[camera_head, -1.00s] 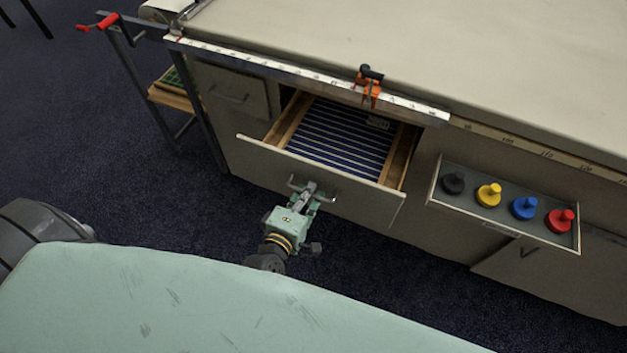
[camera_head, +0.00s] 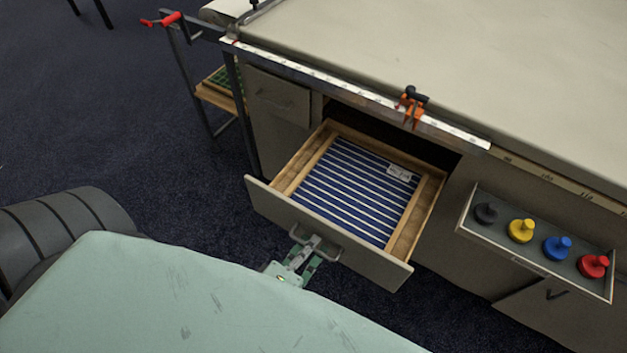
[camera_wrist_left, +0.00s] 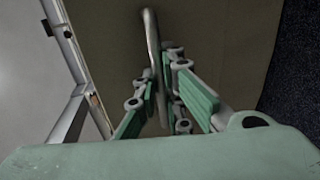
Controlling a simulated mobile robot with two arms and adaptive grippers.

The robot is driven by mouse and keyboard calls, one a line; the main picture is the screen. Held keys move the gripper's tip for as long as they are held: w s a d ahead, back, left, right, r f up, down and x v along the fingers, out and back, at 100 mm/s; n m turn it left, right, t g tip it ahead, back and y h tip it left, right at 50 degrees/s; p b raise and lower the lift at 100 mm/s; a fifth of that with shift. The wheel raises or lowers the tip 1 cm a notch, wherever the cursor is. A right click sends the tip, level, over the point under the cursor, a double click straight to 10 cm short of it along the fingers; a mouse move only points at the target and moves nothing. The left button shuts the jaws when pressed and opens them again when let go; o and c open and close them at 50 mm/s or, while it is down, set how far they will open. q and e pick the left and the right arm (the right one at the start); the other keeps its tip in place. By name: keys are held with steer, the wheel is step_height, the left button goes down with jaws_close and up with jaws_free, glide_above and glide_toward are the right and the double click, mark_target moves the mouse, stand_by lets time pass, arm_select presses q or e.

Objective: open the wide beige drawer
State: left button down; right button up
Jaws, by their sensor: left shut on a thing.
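The wide beige drawer (camera_head: 372,254) stands well out from under the cloth table in the head view. Its inside shows a blue and white striped bottom (camera_head: 350,190) with wooden sides and a small white label. My left gripper (camera_head: 308,250) is shut on the drawer's metal handle (camera_head: 328,250) at the middle of the front panel. In the left wrist view the handle bar (camera_wrist_left: 152,45) runs between the green finger pads (camera_wrist_left: 165,95). My right gripper is not in view.
The cloth table top (camera_head: 440,60) has a ruler rail with an orange clamp (camera_head: 411,105). A tray (camera_head: 462,222) with black, yellow, blue and red knobbed pieces sticks out at the right. A red-handled crank (camera_head: 162,19) is at the far left. Dark carpet lies in front.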

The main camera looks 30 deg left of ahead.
arm_select(q)
steer(key=c, duration=1.9)
jaws_free()
steer(key=shift+o, duration=0.3)
steer(key=v, duration=1.2)
steer(key=shift+f, duration=0.1)
